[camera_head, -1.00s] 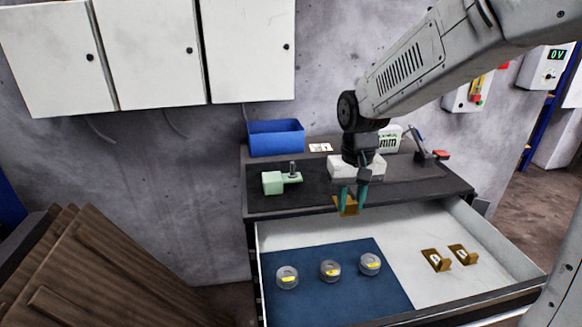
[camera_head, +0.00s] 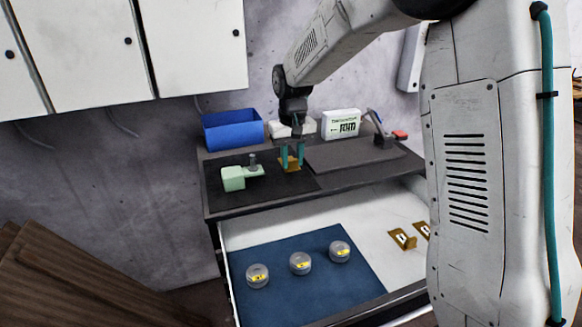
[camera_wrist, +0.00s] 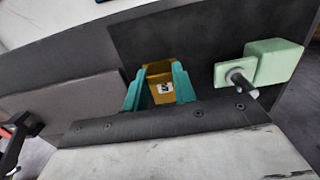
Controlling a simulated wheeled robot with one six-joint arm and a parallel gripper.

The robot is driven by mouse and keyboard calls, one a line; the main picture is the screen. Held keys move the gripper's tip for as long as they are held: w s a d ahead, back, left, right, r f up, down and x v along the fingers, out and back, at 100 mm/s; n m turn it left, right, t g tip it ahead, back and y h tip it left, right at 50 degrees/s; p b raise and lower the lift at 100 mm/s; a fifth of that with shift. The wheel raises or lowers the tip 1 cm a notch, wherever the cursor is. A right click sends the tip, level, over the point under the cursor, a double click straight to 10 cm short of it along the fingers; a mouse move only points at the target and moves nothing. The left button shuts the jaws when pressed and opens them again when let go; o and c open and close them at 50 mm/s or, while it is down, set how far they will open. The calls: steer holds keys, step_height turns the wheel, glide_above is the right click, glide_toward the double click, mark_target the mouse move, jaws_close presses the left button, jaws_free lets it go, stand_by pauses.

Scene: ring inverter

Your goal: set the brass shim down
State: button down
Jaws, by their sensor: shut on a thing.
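The brass shim (camera_head: 291,164) is a small bent golden plate between the teal fingers of my gripper (camera_head: 292,158). My gripper is shut on it, over the dark mat on the bench top. In the wrist view the shim (camera_wrist: 160,72) stands between the teal fingertips (camera_wrist: 160,88), with a small white label with a dark mark on its face. I cannot tell whether its lower edge touches the mat. Two similar brass pieces, one (camera_head: 402,239) fully seen and one (camera_head: 422,230) partly hidden by my arm, lie in the open drawer.
A pale green fixture with a post (camera_head: 234,178) stands left of my gripper. A blue bin (camera_head: 233,131) and a white labelled box (camera_head: 341,124) stand behind. Three round grey parts (camera_head: 300,263) sit on the drawer's blue mat (camera_head: 330,290). A raised dark plate (camera_head: 350,155) lies to the right.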

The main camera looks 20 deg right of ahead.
mark_target(291, 168)
steer(key=shift+w, duration=0.3)
steer(key=shift+w+f, duration=0.15)
steer(key=shift+f, duration=1.6)
steer(key=shift+f, duration=0.1)
steer(key=c, duration=1.1)
jaws_free()
steer(key=shift+f, duration=0.1)
